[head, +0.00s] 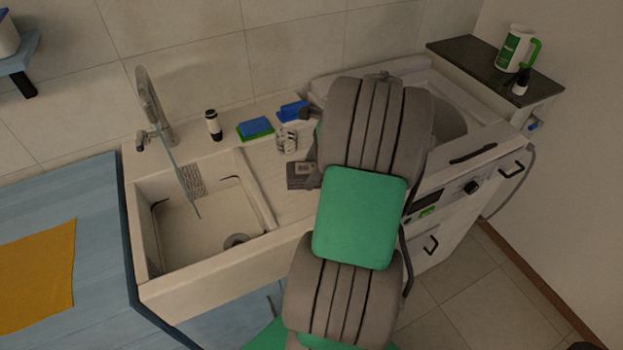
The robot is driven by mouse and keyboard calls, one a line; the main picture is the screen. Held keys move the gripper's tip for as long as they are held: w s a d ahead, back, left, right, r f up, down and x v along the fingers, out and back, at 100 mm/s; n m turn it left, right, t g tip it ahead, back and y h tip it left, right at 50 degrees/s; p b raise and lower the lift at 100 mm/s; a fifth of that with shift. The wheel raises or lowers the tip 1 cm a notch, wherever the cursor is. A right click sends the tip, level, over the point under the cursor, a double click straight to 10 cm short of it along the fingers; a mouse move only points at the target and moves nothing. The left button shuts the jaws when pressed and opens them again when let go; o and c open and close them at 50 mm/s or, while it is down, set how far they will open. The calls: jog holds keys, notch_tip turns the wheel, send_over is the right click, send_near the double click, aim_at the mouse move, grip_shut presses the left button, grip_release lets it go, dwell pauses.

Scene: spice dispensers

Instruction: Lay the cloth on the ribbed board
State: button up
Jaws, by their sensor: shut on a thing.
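An ochre cloth (38,275) lies flat on the blue worktop (105,205) at the left, cut by the picture's edge. A pale draining surface (268,168) runs to the right of the sink; it may be the ribbed board, but I cannot make out its ribs, and my arm covers part of it. My grey and green arm rises through the middle. My gripper is hidden behind the arm or cannot be made out, so what it holds does not show.
The sink basin (195,225) with its tap (152,100) is left of my arm. A dark-capped bottle (213,125), a green-blue sponge (255,129), a blue item (292,110) and a patterned cup (287,139) stand behind. A jug (513,48) stands at the far right.

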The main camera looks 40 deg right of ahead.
jog(key=f, duration=0.2)
jog(key=d+f, duration=0.1)
jog(key=f, duration=0.1)
jog(key=shift+w+f, duration=0.1)
jog(key=shift+w, duration=0.15)
jog(key=o, duration=1.5)
jog(key=shift+a, duration=0.1)
jog(key=shift+c, duration=0.2)
